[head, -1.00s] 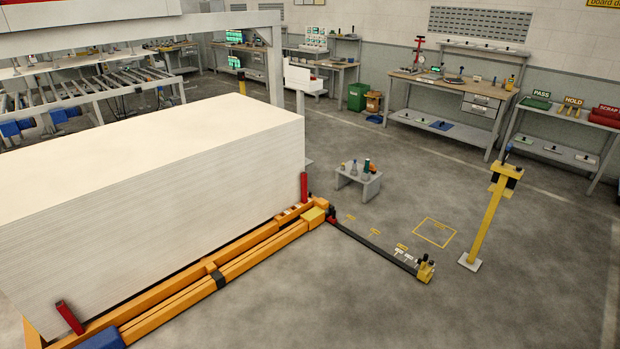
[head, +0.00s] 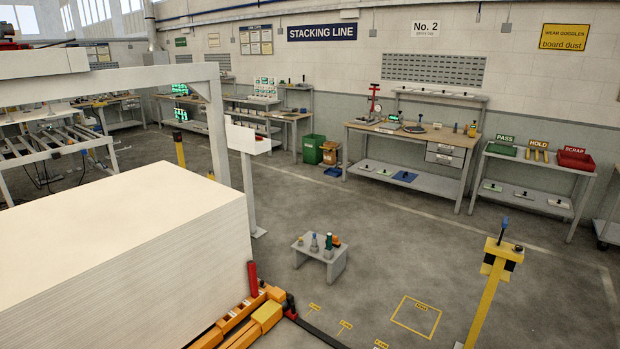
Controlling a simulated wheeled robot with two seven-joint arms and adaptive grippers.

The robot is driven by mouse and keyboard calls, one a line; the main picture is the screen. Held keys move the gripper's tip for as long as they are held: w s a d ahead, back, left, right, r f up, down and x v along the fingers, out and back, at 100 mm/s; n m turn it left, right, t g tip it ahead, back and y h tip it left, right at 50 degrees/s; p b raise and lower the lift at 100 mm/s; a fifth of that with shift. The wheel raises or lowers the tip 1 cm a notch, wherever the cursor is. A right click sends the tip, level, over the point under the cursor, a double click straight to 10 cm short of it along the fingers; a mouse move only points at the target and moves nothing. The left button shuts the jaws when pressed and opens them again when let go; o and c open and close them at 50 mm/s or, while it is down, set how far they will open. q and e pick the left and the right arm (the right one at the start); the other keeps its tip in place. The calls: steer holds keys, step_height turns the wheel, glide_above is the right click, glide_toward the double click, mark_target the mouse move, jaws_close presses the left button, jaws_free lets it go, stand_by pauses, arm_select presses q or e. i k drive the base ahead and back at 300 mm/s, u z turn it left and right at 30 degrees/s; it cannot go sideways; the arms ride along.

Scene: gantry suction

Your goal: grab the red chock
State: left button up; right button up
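A red upright block (head: 253,279) stands at the near right corner of the white board stack (head: 135,235), beside the orange frame (head: 240,322). A small dark red and black part (head: 290,306) sits at the frame's end, where a dark bar starts. I cannot tell which of these red pieces is the chock. Neither of my grippers is in view.
A low grey stand (head: 335,266) with small bottles is on the floor. A yellow post (head: 487,295) stands at right, past a yellow floor square (head: 416,314). A workbench (head: 411,140) and a PASS/HOLD/SCRAP table (head: 535,160) line the wall. Open floor lies between.

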mark_target(292, 313)
steer(key=i, duration=3.7)
steer(key=u, duration=1.65)
